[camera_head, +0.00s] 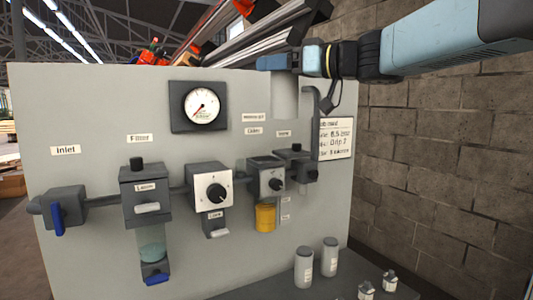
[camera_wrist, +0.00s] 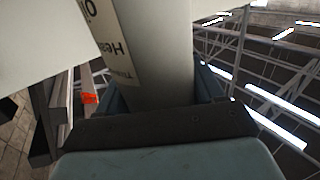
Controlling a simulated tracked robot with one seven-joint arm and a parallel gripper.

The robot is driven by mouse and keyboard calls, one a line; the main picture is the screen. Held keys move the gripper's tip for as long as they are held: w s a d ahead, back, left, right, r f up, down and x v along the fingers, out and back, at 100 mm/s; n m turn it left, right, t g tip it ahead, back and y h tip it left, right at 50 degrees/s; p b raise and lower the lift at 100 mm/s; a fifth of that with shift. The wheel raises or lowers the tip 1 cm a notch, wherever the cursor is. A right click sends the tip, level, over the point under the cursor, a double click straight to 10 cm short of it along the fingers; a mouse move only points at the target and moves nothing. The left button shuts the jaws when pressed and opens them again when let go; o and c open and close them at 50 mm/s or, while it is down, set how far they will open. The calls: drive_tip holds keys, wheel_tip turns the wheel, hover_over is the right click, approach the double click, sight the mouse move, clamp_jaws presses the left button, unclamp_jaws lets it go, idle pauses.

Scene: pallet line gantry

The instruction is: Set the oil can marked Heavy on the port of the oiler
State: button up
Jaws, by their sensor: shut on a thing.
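My gripper (camera_head: 284,66) is shut on a grey-white oil can (camera_head: 285,95), which hangs upright in front of the panel's upper part. In the wrist view the can (camera_wrist: 155,70) fills the space between the fingers; its label (camera_wrist: 110,40) shows part of a word, "Hea", upside down. The oiler appears to be the grey block (camera_head: 265,175) with a yellow bowl (camera_head: 265,217) under it, below a small label. The can is above and slightly right of this block, clear of it. I cannot make out the port clearly.
A panel (camera_head: 90,110) carries a gauge (camera_head: 202,106), a regulator (camera_head: 213,190), a filter (camera_head: 147,190) and an inlet valve (camera_head: 65,205). A sign (camera_head: 336,138) hangs at right. Two cans (camera_head: 303,268) (camera_head: 330,257) and small bottles (camera_head: 389,281) stand below. A block wall (camera_head: 430,150) closes the right.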

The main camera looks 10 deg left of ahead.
drive_tip(key=shift+w+a+f, duration=0.95)
drive_tip(key=shift+w+f, duration=1.1)
drive_tip(key=shift+f, duration=0.1)
drive_tip(key=shift+w+a+f, duration=1)
drive_tip(key=shift+w+f, duration=1.05)
drive_tip(key=shift+f, duration=0.05)
drive_tip(key=shift+w+a+f, duration=0.95)
drive_tip(key=shift+w+f, duration=1.1)
drive_tip(key=shift+f, duration=0.1)
drive_tip(key=shift+f, duration=0.1)
drive_tip(key=o, duration=1.7)
